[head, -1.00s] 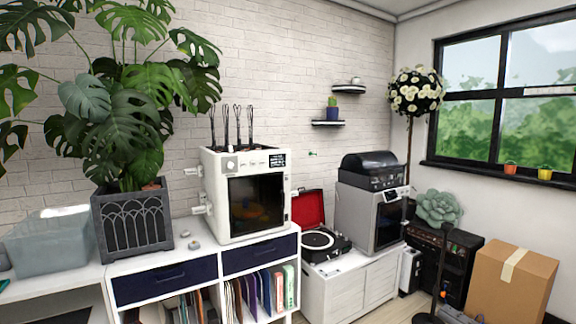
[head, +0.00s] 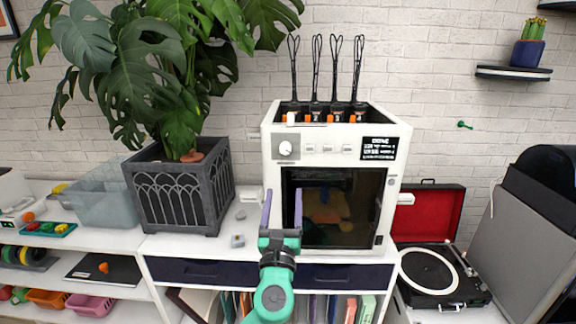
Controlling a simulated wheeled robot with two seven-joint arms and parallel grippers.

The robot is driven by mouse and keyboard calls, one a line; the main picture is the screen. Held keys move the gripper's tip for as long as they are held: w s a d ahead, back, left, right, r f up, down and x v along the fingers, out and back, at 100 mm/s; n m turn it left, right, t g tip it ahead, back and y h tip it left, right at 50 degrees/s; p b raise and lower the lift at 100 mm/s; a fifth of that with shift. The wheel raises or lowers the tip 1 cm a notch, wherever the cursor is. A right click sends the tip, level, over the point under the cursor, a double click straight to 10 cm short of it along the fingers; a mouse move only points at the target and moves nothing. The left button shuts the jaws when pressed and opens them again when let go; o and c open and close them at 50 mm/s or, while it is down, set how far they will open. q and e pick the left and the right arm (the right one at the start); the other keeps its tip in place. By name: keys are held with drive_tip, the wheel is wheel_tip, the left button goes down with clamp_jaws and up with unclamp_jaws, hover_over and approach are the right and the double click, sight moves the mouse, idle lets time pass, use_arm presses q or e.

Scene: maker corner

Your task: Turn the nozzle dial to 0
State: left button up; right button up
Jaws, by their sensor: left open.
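The white 3D printer (head: 272,160) stands on the white cabinet. Its round white dial (head: 286,148) is at the upper left of the front panel, with several small buttons and a dark display (head: 380,148) to its right. The dial's setting is too small to read. My left gripper (head: 283,208) is in front of the printer's lower left front, below the dial. Its two purple fingers point up and are apart, with nothing between them. It does not touch the dial. My right gripper is not in view.
A dark planter (head: 185,195) with a big leafy plant stands left of the printer. A translucent bin (head: 103,200) is farther left. Small grey items (head: 238,241) lie on the cabinet top. An open red-lined record player (head: 430,270) stands to the right.

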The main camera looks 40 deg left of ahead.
sight(285, 150)
use_arm(q)
drive_tip(key=p+x, duration=0.1)
drive_tip(key=x, duration=0.3)
drive_tip(key=p+x, duration=0.1)
drive_tip(key=x, duration=0.3)
drive_tip(key=p+x, duration=0.2)
drive_tip(key=x, duration=0.2)
drive_tip(key=shift+a+r, duration=0.4)
drive_tip(key=shift+r, duration=0.1)
drive_tip(key=shift+w+a+r, duration=0.2)
drive_tip(key=shift+w+a, duration=0.1)
drive_tip(key=shift+s, duration=0.1)
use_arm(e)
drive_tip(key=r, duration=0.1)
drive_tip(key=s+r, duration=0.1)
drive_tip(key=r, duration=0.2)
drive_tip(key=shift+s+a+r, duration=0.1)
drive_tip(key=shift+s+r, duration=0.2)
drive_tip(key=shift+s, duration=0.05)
use_arm(q)
clamp_jaws()
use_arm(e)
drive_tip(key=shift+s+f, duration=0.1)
